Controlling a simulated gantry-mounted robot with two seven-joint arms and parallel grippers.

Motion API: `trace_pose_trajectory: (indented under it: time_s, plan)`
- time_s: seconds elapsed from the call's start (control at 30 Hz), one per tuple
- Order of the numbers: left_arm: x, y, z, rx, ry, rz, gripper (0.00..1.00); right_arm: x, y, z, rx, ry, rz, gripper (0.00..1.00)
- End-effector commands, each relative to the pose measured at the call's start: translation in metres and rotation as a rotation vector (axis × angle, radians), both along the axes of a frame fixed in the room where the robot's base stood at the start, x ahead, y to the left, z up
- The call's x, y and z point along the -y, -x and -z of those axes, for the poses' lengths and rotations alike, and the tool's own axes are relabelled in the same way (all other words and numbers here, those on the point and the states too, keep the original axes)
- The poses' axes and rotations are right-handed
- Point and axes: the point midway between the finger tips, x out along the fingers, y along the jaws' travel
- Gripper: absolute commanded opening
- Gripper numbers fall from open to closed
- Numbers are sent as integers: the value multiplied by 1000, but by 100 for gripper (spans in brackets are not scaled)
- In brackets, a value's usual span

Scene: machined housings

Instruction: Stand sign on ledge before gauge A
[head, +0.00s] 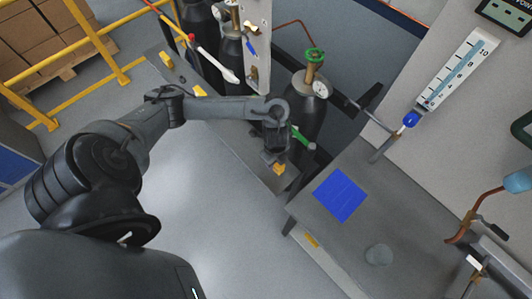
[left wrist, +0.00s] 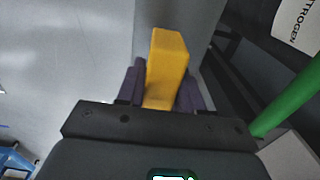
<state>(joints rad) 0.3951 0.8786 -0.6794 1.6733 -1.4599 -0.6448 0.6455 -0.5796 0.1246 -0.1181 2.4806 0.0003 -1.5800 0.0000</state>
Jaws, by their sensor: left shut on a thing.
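My left gripper (head: 276,158) is shut on a yellow sign (head: 280,169), at the near end of a long grey ledge (head: 230,128). In the left wrist view the sign (left wrist: 167,62) stands up between the two dark fingers of the gripper (left wrist: 160,88). I cannot tell whether the sign touches the ledge. A round gauge (head: 321,88) sits on the green-topped cylinder beyond the gripper, and another gauge (head: 224,24) is at the back. I cannot read which is gauge A. My right gripper is not in view.
Dark gas cylinders (head: 236,62) stand behind the ledge. More yellow pieces (head: 200,91) lie along it. A green bar (left wrist: 290,100) is close right of the gripper in the left wrist view. A grey table (head: 325,238) with a blue square (head: 340,195) and a glass (head: 378,254) stands at right.

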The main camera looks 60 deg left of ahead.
Motion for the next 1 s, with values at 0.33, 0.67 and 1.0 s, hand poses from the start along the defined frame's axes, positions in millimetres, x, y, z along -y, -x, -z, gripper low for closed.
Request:
trace_pose_trajectory:
  time_s: [0.33,0.67,1.0]
  plan:
    - [-69,3,47,-5,-2,-7,5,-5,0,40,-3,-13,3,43]
    - [-103,2,62,-2,-3,-1,5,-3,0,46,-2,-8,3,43]
    - [-103,2,96,-3,1,-3,5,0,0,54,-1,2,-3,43]
